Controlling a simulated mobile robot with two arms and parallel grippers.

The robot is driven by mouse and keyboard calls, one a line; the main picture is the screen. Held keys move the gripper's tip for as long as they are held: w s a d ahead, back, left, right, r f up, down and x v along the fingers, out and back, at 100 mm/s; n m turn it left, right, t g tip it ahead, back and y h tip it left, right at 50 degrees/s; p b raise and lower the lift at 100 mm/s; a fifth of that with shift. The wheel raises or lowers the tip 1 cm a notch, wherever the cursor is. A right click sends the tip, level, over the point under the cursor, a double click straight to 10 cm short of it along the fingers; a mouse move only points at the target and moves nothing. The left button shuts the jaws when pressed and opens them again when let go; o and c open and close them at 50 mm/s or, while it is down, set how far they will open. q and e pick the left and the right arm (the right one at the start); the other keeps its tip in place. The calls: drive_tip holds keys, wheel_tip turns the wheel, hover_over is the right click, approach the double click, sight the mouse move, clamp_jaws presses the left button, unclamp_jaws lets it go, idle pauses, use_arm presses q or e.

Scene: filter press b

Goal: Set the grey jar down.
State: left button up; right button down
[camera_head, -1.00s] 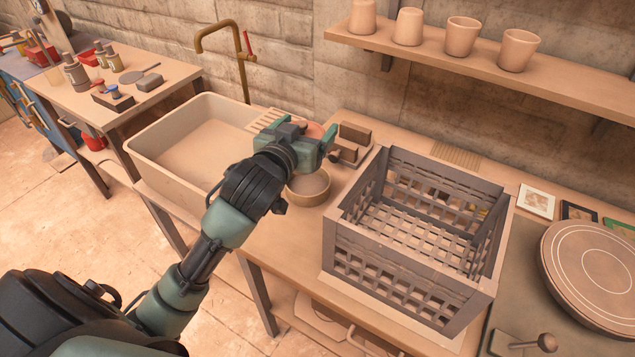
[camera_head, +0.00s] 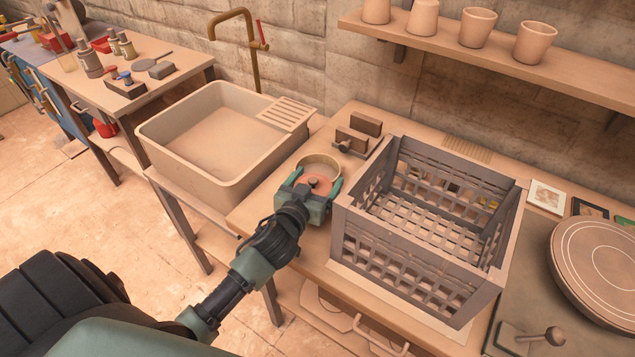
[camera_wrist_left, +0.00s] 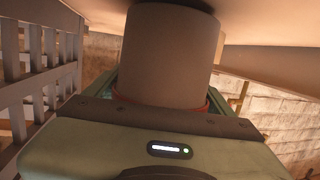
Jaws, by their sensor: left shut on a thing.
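The grey jar (camera_wrist_left: 170,45) shows in the left wrist view as a plain grey-brown cylinder between my fingers, with a reddish rim at its near end. In the head view I see mostly its round reddish top with a small knob (camera_head: 319,183); its body is hidden. My left gripper (camera_head: 319,187) is shut on the jar, over the worktop between the sink and the crate. I cannot tell whether the jar's base touches the worktop. My right gripper is in neither view.
A shallow round bowl (camera_head: 322,165) sits just behind the jar. The grey slatted crate (camera_head: 345,225) stands close on the right, and the sink (camera_head: 160,150) is on the left. Some worktop (camera_head: 262,205) is bare left of the gripper.

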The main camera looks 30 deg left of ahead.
use_arm(q)
drive_tip(key=shift+f, duration=0.45)
drive_tip(key=o, duration=1.3)
